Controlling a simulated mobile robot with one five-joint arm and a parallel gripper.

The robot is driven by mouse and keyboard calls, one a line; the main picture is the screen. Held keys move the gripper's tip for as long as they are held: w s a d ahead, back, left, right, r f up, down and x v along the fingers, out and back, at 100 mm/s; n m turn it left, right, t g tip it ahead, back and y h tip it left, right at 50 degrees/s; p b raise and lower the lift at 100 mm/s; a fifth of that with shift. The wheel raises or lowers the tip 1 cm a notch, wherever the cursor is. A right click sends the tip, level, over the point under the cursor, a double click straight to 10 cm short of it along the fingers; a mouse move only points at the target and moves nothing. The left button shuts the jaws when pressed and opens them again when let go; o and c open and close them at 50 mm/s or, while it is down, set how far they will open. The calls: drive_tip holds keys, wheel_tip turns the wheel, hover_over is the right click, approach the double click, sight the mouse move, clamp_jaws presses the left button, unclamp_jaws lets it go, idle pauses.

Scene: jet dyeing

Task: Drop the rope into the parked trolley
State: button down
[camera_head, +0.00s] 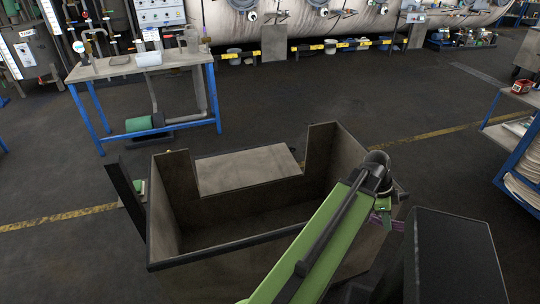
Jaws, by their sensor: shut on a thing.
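The trolley (175,195) is a grey, open-topped box with a dark front rim and a notch in its far wall. It stands in the lower middle, and the part of its inside that I see looks empty. My green arm reaches up across its right side. My gripper (383,218) points down near the trolley's right end and is mostly hidden by the wrist. It is shut on the purple rope (398,225), of which only a short piece shows, beside the right wall. I cannot tell whether the rope touches that wall.
A blue-legged bench (140,67) stands at the back left, with a green motor (140,124) under it. A blue shelf cart (520,140) stands at the right edge. A large steel vessel (310,20) spans the back. The floor between is clear.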

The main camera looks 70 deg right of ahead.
drive_tip(key=w+d+r+n+h+p, duration=0.1)
drive_tip(key=w+d+r+n+p, duration=0.2)
drive_tip(key=w, duration=1.2)
drive_tip(key=w+d+n+t+h, duration=0.15)
drive_tip(key=w+d, duration=0.35)
drive_tip(key=w, duration=1)
drive_tip(key=w+d+r+n+g+p, duration=0.1)
drive_tip(key=w+d+r+n+p, duration=0.2)
drive_tip(key=w, duration=1.2)
wheel_tip(320, 180, down, 7)
drive_tip(key=d+b, duration=0.1)
drive_tip(key=b, duration=0.6)
drive_tip(key=shift+w, duration=0.15)
drive_tip(key=shift+t, duration=0.25)
drive_tip(key=c, duration=1.1)
unclamp_jaws()
drive_tip(key=shift+o, duration=0.2)
